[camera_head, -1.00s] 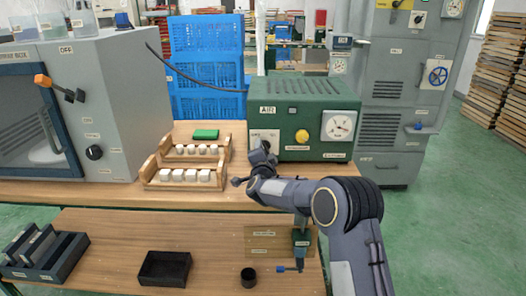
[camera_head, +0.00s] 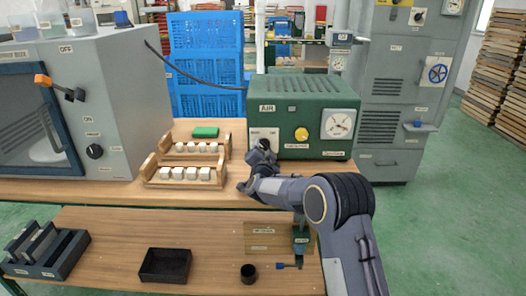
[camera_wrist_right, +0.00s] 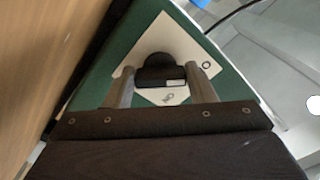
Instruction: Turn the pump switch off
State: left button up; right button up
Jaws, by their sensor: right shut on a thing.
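The green pump box labelled AIR (camera_head: 312,89) stands on the table at the centre right of the head view, with a yellow knob and a gauge on its front. My right gripper (camera_head: 263,146) is at the left part of that front and mostly hides the switch there. In the right wrist view, the black pump switch (camera_wrist_right: 162,68) sits on a white plate (camera_wrist_right: 139,58) with an "ON" mark near its lower edge. My right gripper's two fingers (camera_wrist_right: 164,80) are on either side of the switch, shut on it. My left gripper is not in view.
A wooden rack with white cubes (camera_head: 150,184) stands left of my right gripper. A grey cabinet (camera_head: 125,110) stands farther left. The lower shelf holds a black tray (camera_head: 165,280), a small black cup (camera_head: 248,274) and a slotted dark holder (camera_head: 70,262).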

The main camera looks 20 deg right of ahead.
jog(key=shift+f, duration=0.1)
jog(key=o, duration=1)
jog(key=v, duration=0.8)
jog(key=shift+b, duration=0.3)
